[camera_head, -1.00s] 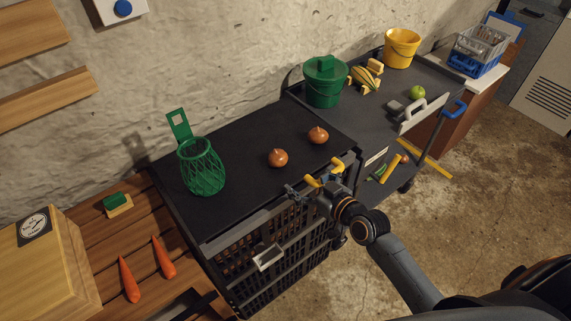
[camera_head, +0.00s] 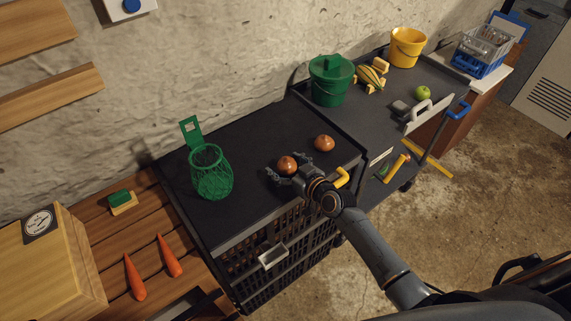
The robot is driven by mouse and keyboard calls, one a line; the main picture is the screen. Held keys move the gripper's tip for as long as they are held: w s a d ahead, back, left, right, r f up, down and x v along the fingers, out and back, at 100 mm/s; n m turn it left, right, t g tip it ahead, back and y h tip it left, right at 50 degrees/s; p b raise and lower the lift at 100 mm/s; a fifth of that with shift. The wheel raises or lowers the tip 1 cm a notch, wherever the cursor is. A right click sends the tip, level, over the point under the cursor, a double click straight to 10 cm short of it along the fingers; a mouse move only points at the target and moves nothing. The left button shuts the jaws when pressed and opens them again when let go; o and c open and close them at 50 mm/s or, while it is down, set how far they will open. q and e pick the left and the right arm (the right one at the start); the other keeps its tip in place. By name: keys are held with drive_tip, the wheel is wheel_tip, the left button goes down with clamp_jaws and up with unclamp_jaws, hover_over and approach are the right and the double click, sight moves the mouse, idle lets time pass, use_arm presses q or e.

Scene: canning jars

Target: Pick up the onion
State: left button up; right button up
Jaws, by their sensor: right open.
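Two brown-orange onions rest on the black top of the crate unit. The nearer onion (camera_head: 287,165) lies at my right gripper (camera_head: 284,174). The gripper's dark fingers are open and spread around this onion's near side; whether they touch it I cannot tell. The other onion (camera_head: 324,143) stands apart, farther back to the right. My left gripper is not in view.
A green net basket (camera_head: 211,178) stands left of the onions. A lidded green bucket (camera_head: 330,80) and a yellow bucket (camera_head: 407,47) stand on the cart behind. Two carrots (camera_head: 170,256) lie on the wooden table. The black top (camera_head: 250,140) between basket and onions is clear.

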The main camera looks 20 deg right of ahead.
drive_tip(key=shift+c, duration=0.4)
drive_tip(key=c, duration=0.9)
drive_tip(key=shift+r, duration=0.1)
drive_tip(key=shift+r, duration=0.2)
wheel_tip(320, 180, up, 2)
drive_tip(key=shift+r, duration=0.1)
drive_tip(key=s+a+r, duration=0.5)
drive_tip(key=s+r, duration=0.5)
drive_tip(key=s, duration=0.2)
drive_tip(key=shift+s+a+r+b, duration=0.15)
drive_tip(key=shift+s+a+b, duration=0.15)
drive_tip(key=shift+s+a, duration=0.1)
